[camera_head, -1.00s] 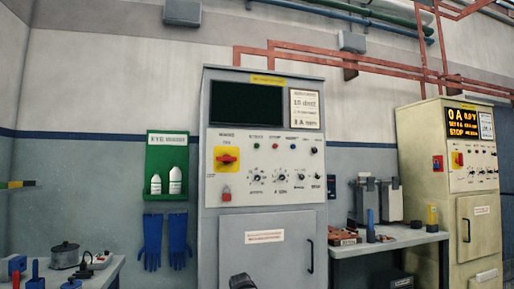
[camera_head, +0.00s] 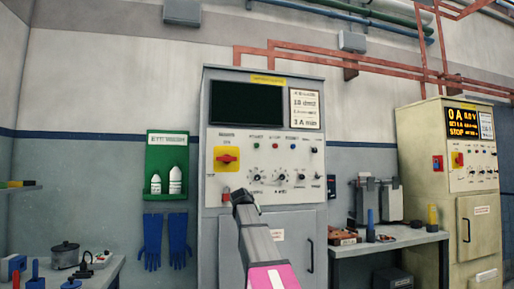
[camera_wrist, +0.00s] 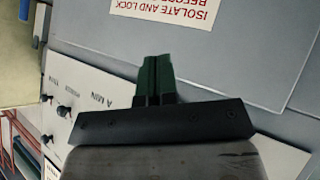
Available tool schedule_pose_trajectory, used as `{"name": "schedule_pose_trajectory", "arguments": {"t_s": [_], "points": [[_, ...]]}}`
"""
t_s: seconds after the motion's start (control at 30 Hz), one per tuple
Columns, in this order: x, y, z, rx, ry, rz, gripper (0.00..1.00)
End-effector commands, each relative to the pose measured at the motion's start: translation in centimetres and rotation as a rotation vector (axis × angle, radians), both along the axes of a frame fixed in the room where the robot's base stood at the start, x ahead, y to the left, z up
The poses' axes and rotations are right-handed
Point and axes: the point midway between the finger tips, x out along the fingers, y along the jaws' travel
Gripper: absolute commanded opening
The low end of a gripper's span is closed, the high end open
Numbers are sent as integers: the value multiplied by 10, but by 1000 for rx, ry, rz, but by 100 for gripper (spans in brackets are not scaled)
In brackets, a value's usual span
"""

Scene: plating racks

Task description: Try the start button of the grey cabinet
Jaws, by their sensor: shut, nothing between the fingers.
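The grey cabinet (camera_head: 212,245) stands in the middle of the head view, with a dark screen (camera_head: 247,104) at its top. Small buttons sit in a row below it: a green button (camera_head: 257,144), a red one (camera_head: 276,146) and a blue one (camera_head: 293,146). Their labels are too small to read surely. My gripper (camera_head: 241,194) is shut and empty, in front of the panel's lower edge, below the buttons. In the wrist view its dark fingers (camera_wrist: 157,80) are together, and the panel (camera_wrist: 98,98) shows turned over; the buttons cannot be made out there.
A red-and-yellow main switch (camera_head: 227,158) and a red padlock (camera_head: 225,190) sit on the panel's left, knobs (camera_head: 279,178) below the buttons. A cream cabinet (camera_head: 420,160) with a lit display and a workbench (camera_head: 385,242) stand to the right.

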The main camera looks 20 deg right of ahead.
Motion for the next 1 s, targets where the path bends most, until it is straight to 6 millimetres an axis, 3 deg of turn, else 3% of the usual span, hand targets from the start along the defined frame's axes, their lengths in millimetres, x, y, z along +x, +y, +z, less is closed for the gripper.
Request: {"name": "schedule_pose_trajectory", "arguments": {"t_s": [0.03, 0.27, 0.6, 0.8, 1.0], "points": [[5, -3, 24, -12, -24, -6, 0], [7, -15, 119, -70, -119, -41, 0], [-10, -31, 259, -150, -255, -96, 0], [-24, -37, 315, -181, -310, -121, 0], [-31, -39, 337, -195, -332, -132, 0]]}}
